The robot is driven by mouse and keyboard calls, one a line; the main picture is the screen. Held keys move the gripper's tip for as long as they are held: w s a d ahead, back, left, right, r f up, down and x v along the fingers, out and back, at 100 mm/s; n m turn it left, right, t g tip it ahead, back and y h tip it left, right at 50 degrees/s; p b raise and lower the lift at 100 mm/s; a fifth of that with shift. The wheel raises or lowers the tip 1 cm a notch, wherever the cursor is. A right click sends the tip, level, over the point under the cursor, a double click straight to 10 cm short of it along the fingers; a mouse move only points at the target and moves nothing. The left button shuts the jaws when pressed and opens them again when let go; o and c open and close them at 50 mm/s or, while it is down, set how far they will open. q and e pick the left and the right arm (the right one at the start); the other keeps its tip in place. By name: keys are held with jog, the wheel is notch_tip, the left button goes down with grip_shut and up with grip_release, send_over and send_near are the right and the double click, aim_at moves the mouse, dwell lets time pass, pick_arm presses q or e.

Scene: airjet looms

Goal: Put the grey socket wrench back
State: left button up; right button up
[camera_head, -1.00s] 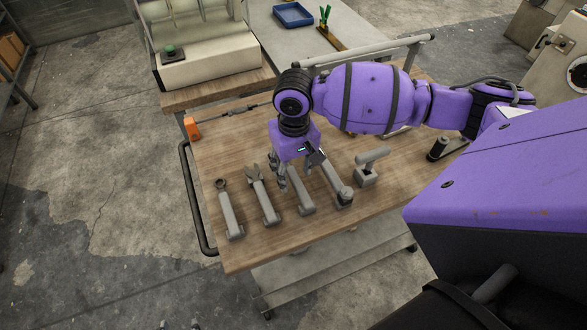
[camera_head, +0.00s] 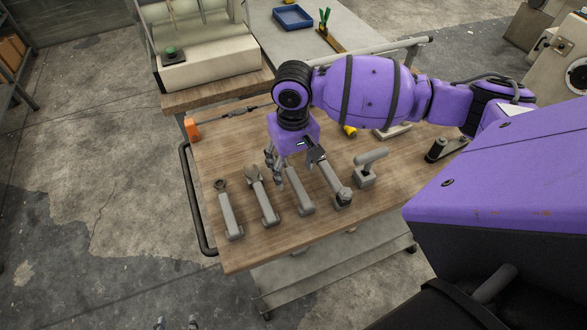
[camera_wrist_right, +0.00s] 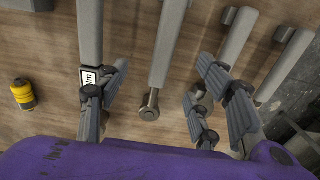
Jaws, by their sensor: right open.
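The grey socket wrench (camera_head: 298,188) lies in the row of tools on the wooden bench, third from the left. In the right wrist view it is the grey bar (camera_wrist_right: 160,60) with a round socket end, lying between my right gripper's fingers and apart from them. My right gripper (camera_head: 292,163) is open and empty just above the far end of the wrench. Its two finger sets also show in the right wrist view (camera_wrist_right: 160,98). Small dark tips at the bottom edge of the head view look like my left gripper (camera_head: 176,324); their state is unclear.
A ring wrench (camera_head: 229,210) and an open-ended wrench (camera_head: 263,198) lie left of it. A torque wrench (camera_head: 333,182) lies close on its right, then a grey T-shaped tool (camera_head: 369,168). A yellow-black piece (camera_wrist_right: 23,94) lies beyond. The bench's near left is bare.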

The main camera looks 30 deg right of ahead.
jog(key=shift+r, duration=2)
